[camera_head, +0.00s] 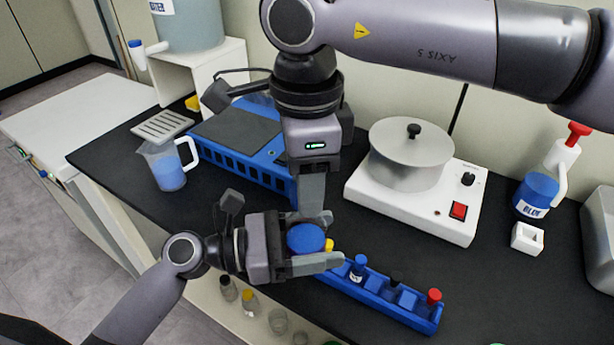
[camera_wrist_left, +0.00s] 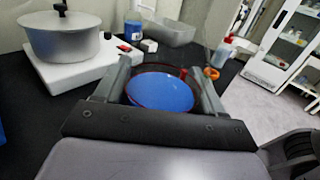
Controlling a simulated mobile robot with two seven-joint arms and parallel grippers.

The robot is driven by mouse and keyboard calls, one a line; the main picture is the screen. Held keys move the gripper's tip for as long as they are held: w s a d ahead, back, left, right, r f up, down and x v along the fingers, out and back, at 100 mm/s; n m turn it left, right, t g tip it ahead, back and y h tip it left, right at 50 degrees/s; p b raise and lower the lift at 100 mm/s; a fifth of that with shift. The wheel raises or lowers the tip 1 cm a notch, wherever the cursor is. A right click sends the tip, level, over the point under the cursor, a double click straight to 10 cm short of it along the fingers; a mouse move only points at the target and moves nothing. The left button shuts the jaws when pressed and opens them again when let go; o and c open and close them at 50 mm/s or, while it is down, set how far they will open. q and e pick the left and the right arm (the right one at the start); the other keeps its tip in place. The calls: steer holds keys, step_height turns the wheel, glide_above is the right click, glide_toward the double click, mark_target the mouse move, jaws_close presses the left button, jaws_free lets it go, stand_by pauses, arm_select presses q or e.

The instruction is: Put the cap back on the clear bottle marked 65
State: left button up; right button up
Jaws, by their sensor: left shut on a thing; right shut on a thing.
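My left gripper (camera_head: 325,262) is shut on a round thing with a flat blue face (camera_head: 306,238). In the left wrist view this blue face (camera_wrist_left: 160,92) fills the space between the fingers, with a reddish edge and a dark rim behind. I cannot tell whether it is a cap or blue liquid in a clear bottle. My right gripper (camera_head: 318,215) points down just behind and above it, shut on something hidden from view. I cannot read a 65 anywhere, so I cannot pick out the marked bottle.
A blue rack (camera_head: 385,298) with colour-capped vials lies right of my left gripper. Behind stand a pot on a white heater (camera_head: 415,207), a blue-labelled wash bottle (camera_head: 540,190), a blue machine (camera_head: 240,150) and a beaker (camera_head: 166,165). Several small bottles (camera_head: 250,300) stand below the counter.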

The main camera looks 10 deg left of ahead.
steer(key=shift+f, duration=0.6)
steer(key=m, duration=0.5)
steer(key=shift+m, duration=0.4)
steer(key=m, duration=0.4)
steer(key=shift+m, duration=0.3)
steer(key=m, duration=0.6)
steer(key=shift+s, duration=0.1)
steer(key=m, duration=0.6)
steer(key=shift+a, duration=0.1)
steer(key=m, duration=1.7)
steer(key=shift+a+m, duration=0.1)
steer(key=shift+m, duration=0.2)
